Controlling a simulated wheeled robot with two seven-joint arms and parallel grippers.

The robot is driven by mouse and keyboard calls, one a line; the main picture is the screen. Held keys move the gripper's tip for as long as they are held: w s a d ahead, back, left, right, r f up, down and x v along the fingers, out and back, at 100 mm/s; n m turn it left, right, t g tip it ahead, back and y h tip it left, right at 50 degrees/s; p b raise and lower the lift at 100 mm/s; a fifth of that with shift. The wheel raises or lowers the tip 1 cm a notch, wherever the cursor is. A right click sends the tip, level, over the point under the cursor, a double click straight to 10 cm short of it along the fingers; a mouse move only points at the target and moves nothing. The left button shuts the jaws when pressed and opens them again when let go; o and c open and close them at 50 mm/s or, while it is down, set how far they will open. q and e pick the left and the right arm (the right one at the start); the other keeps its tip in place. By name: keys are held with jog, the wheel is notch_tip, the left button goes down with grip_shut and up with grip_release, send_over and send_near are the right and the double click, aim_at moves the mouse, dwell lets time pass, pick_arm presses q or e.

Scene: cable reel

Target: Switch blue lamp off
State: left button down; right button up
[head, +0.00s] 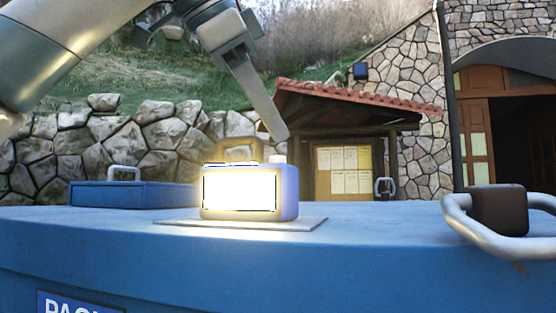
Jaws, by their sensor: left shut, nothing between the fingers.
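The blue lamp (289,195) stands upright on a thin grey plate (312,224) on top of the blue surface. Its front panel glows bright white-yellow, so the lamp is lit. A small pale knob or button (277,159) sticks up at the right of its top, and a handle-like frame (240,150) stands at the left of its top. My left gripper (282,134) reaches down from the upper left. Its fingers are shut and empty. The tips are just above the pale knob and look apart from it. My right gripper is not in view.
A low blue box (135,196) with a pale handle lies to the left. A bent silver bar (462,225) with a dark brown block (498,210) is at the right edge. The blue surface (385,235) between lamp and bar is clear. Stone walls and a tiled shelter are behind.

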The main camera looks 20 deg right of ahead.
pick_arm(q)
jog(key=shift+f, duration=0.25)
dwell(0.4)
jog(key=shift+f, duration=0.2)
jog(key=shift+f+b, duration=0.35)
jog(key=shift+f, duration=0.2)
dwell(0.9)
jog(key=shift+r, duration=0.2)
jog(key=shift+r+p, duration=0.8)
jog(key=shift+p, duration=0.45)
jog(key=shift+r, duration=0.1)
jog(key=shift+r+p, duration=2.45)
jog(key=shift+r, duration=0.45)
